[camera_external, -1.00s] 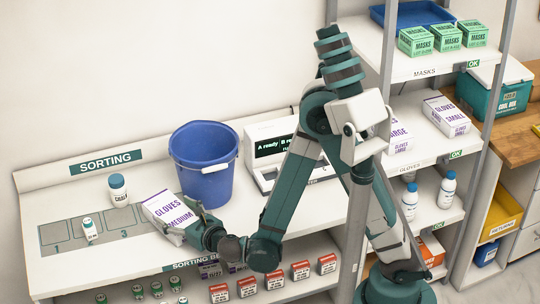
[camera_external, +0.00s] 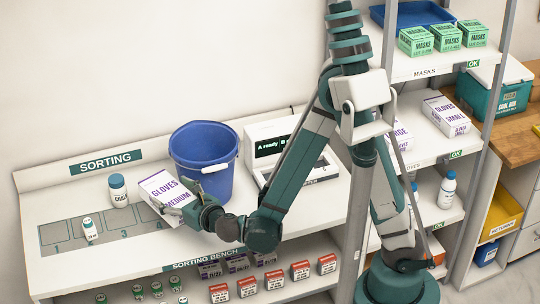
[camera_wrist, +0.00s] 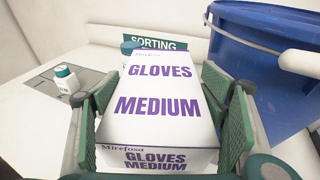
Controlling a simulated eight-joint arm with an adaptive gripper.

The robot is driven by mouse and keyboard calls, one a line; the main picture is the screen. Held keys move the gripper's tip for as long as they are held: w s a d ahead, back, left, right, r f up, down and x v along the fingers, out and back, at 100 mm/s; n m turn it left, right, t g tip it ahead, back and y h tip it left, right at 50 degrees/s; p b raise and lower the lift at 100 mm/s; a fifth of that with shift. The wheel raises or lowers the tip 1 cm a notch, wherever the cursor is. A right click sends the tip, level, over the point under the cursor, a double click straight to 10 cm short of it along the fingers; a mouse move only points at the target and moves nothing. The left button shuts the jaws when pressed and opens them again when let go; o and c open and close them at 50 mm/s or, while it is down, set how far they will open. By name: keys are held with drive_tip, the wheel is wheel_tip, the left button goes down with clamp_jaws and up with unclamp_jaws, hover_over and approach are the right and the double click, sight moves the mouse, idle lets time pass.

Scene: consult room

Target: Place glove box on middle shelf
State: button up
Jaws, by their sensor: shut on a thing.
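The white glove box (camera_external: 163,192), lettered "GLOVES MEDIUM" in purple, is tilted at the sorting bench, left of the blue bucket. My gripper (camera_external: 182,203) is shut on it; in the wrist view the box (camera_wrist: 155,95) sits between both green fingers. Whether its underside touches the bench cannot be told. The middle shelf (camera_external: 422,153), labelled "GLOVES", is on the rack at the right. It holds a "GLOVES SMALL" box (camera_external: 446,115) and a "LARGE" glove box (camera_external: 402,140), the latter partly hidden by my arm.
The blue bucket (camera_external: 203,160) stands close to the held box, with a terminal (camera_external: 285,150) to its right. A white bottle (camera_external: 118,190) and a small bottle (camera_external: 89,229) stand on the bench's left. Rack posts (camera_external: 488,90) flank the shelves.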

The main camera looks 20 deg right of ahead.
drive_tip(key=shift+s+a+r, duration=0.1)
drive_tip(key=shift+s+r, duration=0.3)
drive_tip(key=shift+r, duration=0.3)
drive_tip(key=shift+w+a+r+p, duration=0.15)
drive_tip(key=shift+a+p, duration=0.3)
drive_tip(key=shift+a, duration=0.3)
drive_tip(key=w+a+r+n+g+y+p, duration=0.2)
drive_tip(key=a+r+n+y+p, duration=0.15)
drive_tip(key=a+r, duration=0.45)
drive_tip(key=w+d+r+p, duration=0.3)
drive_tip(key=d+r, duration=0.4)
drive_tip(key=r, duration=0.5)
drive_tip(key=w+d+r+p, duration=0.3)
drive_tip(key=d+r+p, duration=0.2)
drive_tip(key=r, duration=0.6)
drive_tip(key=shift+w+d+r+y, duration=0.35)
drive_tip(key=shift+d, duration=0.7)
